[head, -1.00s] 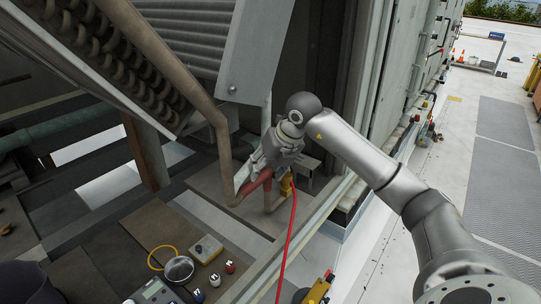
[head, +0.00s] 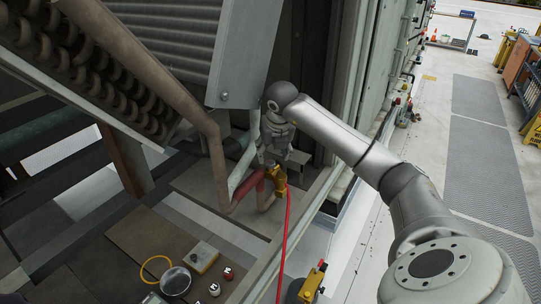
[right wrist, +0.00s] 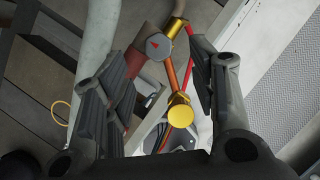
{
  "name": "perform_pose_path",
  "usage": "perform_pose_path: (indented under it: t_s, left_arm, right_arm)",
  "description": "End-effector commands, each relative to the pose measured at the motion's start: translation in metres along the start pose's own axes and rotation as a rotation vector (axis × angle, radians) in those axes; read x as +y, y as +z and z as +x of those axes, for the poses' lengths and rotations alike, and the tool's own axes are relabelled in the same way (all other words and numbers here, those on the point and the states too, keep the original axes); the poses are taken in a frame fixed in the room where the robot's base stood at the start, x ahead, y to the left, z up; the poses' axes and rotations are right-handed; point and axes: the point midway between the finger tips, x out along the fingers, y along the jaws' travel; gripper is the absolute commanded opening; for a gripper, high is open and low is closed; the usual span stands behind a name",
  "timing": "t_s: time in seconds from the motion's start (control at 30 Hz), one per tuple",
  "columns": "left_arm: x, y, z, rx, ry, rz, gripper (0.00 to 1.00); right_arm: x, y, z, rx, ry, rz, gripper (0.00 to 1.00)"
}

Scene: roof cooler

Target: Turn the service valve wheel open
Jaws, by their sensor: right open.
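A brass valve fitting (head: 278,178) sits on red pipework (head: 248,186) beside the unit, with a red hose hanging from it. In the right wrist view, a round grey cap with a red mark (right wrist: 158,46) and a round brass knob (right wrist: 180,116) show between my fingers; I cannot tell for certain which is the service valve wheel. My right gripper (head: 270,160) points down just above the fitting. In the wrist view its fingers (right wrist: 165,62) are spread, one on each side of the pipework, holding nothing. My left gripper is out of view.
A thick beige pipe (head: 214,150) and a pale pipe (head: 245,165) stand close left of my gripper. A metal frame rail (head: 305,210) runs on the right. A gauge (head: 175,281) and a small box (head: 203,257) lie on the boards below. The walkway at right is open.

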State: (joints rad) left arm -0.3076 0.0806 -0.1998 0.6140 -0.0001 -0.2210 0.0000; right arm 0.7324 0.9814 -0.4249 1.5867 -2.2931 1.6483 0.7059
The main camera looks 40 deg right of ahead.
Motion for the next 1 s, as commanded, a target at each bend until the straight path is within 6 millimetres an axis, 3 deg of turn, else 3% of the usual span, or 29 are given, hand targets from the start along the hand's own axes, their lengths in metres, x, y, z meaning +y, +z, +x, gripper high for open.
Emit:
perform_pose_path:
  t_s: [0.03,0.3,0.67,1.0]
  left_arm:
    - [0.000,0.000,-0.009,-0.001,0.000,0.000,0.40]
    - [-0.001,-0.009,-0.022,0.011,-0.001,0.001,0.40]
    - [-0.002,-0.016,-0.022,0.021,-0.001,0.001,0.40]
    - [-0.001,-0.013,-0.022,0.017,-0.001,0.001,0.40]
  right_arm:
    - [0.000,0.001,0.007,0.006,0.000,0.002,0.52]
    - [0.001,0.001,0.044,0.002,0.001,0.001,0.52]
    - [0.000,0.000,0.053,0.000,0.001,0.000,0.52]
    - [0.000,0.000,0.052,0.000,0.001,0.000,0.11]
